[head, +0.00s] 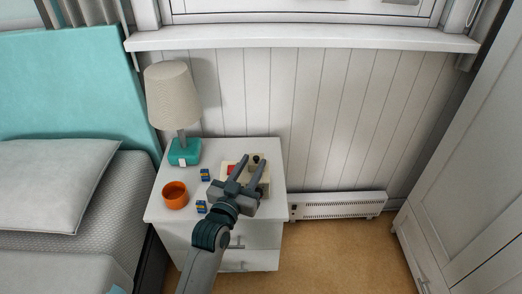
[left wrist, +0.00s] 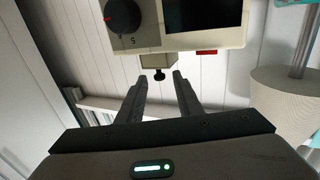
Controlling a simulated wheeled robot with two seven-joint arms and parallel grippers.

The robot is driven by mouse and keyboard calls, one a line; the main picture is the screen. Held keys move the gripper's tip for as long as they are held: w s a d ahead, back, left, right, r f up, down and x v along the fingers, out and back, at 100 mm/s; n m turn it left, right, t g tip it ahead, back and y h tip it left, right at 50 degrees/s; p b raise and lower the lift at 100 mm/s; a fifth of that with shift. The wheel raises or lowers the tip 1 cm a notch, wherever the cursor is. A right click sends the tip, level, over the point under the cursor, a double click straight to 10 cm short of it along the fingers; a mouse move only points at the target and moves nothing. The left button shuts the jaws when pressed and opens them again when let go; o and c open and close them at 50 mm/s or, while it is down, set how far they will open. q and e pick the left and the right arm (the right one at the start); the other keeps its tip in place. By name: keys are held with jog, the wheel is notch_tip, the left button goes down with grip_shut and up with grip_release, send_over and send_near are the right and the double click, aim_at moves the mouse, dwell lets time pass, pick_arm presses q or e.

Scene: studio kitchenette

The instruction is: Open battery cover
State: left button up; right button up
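A cream device (head: 265,180) stands on the white nightstand, partly hidden by my left gripper (head: 253,161). The left wrist view shows its body (left wrist: 225,41) with a black dial, a dark window and a small red part. A cream block (left wrist: 158,61) with a small dark knob (left wrist: 160,74) juts from its edge; I cannot tell whether this is the battery cover. My left gripper (left wrist: 161,76) is open, its fingertips on either side of the knob in that view, with gaps showing. Nothing is held. My right gripper is not in view.
Two small blue-and-yellow items (head: 205,175), perhaps batteries, stand on the nightstand (head: 155,213). An orange bowl (head: 175,196) and a lamp with a teal base (head: 184,153) are to the left. A bed is at left, a heater (head: 338,206) at right.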

aim_at(261, 154)
pick_arm(q)
jog(key=x, duration=0.7)
jog(key=shift+w+d+b, duration=0.1)
jog(key=shift+w+b, duration=0.05)
jog(key=shift+b, duration=0.2)
grip_shut()
